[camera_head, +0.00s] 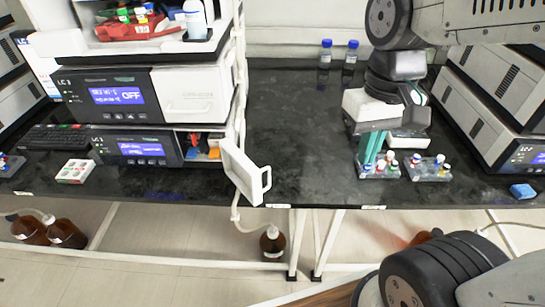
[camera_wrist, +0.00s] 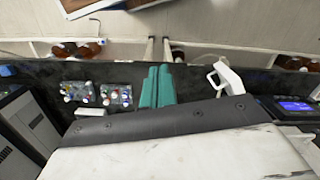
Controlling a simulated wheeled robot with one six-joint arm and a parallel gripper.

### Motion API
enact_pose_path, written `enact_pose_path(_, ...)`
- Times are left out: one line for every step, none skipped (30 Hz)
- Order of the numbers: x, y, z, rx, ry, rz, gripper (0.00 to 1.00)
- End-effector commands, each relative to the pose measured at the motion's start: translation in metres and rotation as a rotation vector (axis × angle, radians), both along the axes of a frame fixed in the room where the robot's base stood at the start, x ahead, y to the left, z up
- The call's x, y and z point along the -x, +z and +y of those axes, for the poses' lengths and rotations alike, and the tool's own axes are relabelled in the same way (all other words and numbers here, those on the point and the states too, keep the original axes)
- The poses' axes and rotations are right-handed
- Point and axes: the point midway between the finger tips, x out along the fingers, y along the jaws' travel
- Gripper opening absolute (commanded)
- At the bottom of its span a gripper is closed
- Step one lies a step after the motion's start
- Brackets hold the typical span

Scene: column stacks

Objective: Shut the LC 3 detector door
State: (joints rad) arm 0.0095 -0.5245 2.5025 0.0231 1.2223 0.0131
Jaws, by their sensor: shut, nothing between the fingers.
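The LC 3 stack stands at the left in the head view, and its lower unit (camera_head: 140,148) has a blue screen and an uncovered compartment on its right with small coloured parts. A white door (camera_head: 241,172) with a loop handle stands open from this unit, swung out toward the front edge of the bench. In the wrist view the door (camera_wrist: 229,78) is right of my fingers. My gripper (camera_head: 369,158) has teal fingers, closed together and empty, well to the right of the door. The fingers also show in the wrist view (camera_wrist: 158,80).
Vial racks (camera_head: 380,170) (camera_head: 428,168) stand close by my gripper. Two blue-capped bottles (camera_head: 337,55) stand at the back. Another stack (camera_head: 500,105) and a blue block (camera_head: 522,190) are at the right. The bench between the door and my gripper is clear.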

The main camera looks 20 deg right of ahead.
Motion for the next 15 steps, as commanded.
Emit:
enact_pose_path(-0.014, -0.006, 0.002, -0.012, -0.024, 0.042, 0.00)
enact_pose_path(-0.022, -0.009, 0.003, -0.019, -0.043, 0.061, 0.00)
enact_pose_path(-0.033, -0.014, 0.005, -0.029, -0.071, 0.085, 0.00)
enact_pose_path(-0.041, -0.017, 0.007, -0.037, -0.095, 0.102, 0.00)
enact_pose_path(-0.050, -0.021, 0.008, -0.045, -0.119, 0.118, 0.00)
enact_pose_path(-0.062, -0.027, 0.010, -0.053, -0.156, 0.141, 0.00)
enact_pose_path(-0.071, -0.031, 0.012, -0.061, -0.186, 0.156, 0.00)
enact_pose_path(-0.080, -0.036, 0.014, -0.068, -0.218, 0.171, 0.00)
enact_pose_path(-0.092, -0.043, 0.016, -0.075, -0.262, 0.193, 0.00)
enact_pose_path(-0.102, -0.048, 0.018, -0.081, -0.297, 0.208, 0.00)
enact_pose_path(-0.111, -0.054, 0.019, -0.085, -0.333, 0.222, 0.00)
enact_pose_path(-0.124, -0.062, 0.022, -0.093, -0.384, 0.241, 0.00)
enact_pose_path(-0.134, -0.069, 0.023, -0.097, -0.423, 0.254, 0.00)
enact_pose_path(-0.143, -0.075, 0.025, -0.102, -0.464, 0.267, 0.00)
enact_pose_path(-0.154, -0.083, 0.027, -0.106, -0.518, 0.282, 0.00)
